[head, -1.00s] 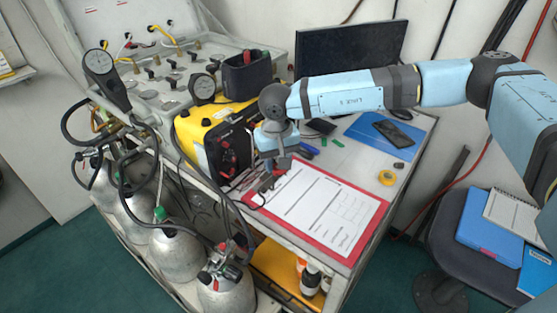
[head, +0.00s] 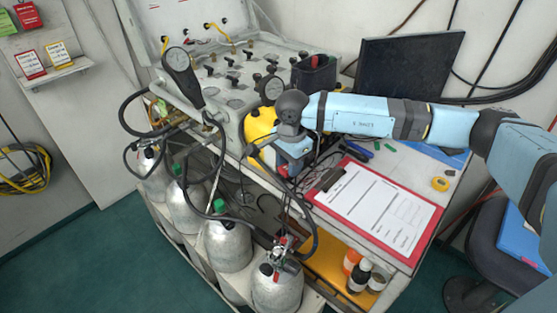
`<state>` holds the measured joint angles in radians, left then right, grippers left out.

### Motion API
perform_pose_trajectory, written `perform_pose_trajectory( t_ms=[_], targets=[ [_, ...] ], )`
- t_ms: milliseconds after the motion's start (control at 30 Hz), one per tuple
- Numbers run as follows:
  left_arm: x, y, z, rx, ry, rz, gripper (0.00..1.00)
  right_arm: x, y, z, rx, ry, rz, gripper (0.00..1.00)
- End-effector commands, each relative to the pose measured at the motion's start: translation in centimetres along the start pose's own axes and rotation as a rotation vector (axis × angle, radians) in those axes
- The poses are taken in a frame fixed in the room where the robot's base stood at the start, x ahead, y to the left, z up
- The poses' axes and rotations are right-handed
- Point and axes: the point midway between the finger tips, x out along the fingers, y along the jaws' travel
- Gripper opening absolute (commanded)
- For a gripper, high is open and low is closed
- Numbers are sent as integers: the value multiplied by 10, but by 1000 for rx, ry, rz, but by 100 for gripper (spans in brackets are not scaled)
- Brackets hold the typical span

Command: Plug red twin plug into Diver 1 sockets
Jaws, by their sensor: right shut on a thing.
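The yellow case (head: 257,126) stands on the bench, left of the clipboard. Its dark front panel is mostly hidden behind my right gripper and wrist, so I cannot make out the Diver 1 sockets. My right gripper (head: 287,170) is just in front of that panel and is shut on a small red piece (head: 282,169), which looks like the red twin plug. Fingers and wrist cover most of it. I cannot tell whether it touches the panel. My left gripper is not in view.
A red clipboard (head: 421,238) with paper lies right of the gripper. Gas cylinders (head: 228,246) with black hoses stand at the bench's left side. A grey valve console (head: 233,97) and a dark monitor (head: 408,66) are behind. A yellow tape roll (head: 440,184) lies at right.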

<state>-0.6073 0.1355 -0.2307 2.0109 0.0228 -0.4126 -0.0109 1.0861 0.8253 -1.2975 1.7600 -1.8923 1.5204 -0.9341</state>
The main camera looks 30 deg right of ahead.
Motion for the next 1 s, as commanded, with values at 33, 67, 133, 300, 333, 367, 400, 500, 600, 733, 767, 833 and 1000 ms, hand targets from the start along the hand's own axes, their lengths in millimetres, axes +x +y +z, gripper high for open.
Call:
perform_pose_trajectory(
  t_ms=[33, 67, 133, 300, 333, 367, 400, 500, 600, 733, 767, 833, 1000],
  targets=[
    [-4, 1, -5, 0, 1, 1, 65, -2, 4, -6, 109, -4, 4, 2],
    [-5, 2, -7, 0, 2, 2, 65, -2, 6, -9, 177, -4, 3, 2],
    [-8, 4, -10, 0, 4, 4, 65, -2, 10, -19, 341, -4, 4, 2],
    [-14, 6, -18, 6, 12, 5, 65, -4, 23, -46, 763, 1, 5, 2],
    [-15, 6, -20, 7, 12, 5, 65, -4, 26, -51, 837, 2, 4, 2],
    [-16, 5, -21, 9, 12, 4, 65, -4, 29, -56, 909, 5, 3, 2],
    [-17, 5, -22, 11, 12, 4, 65, -5, 32, -63, 1000, 8, 3, 2],
    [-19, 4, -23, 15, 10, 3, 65, -5, 40, -78, 1193, 15, 0, 2],
    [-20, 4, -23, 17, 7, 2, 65, -6, 46, -88, 1329, 19, -4, 2],
    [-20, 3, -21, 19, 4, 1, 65, -6, 49, -96, 1421, 24, -8, 2],
    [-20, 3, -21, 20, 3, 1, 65, -6, 49, -96, 1430, 25, -8, 2],
    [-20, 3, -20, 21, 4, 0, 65, -5, 46, -96, 1439, 25, -8, 2],
    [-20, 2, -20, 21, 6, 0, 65, -5, 33, -94, 1439, 23, -8, 2]
  ],
)
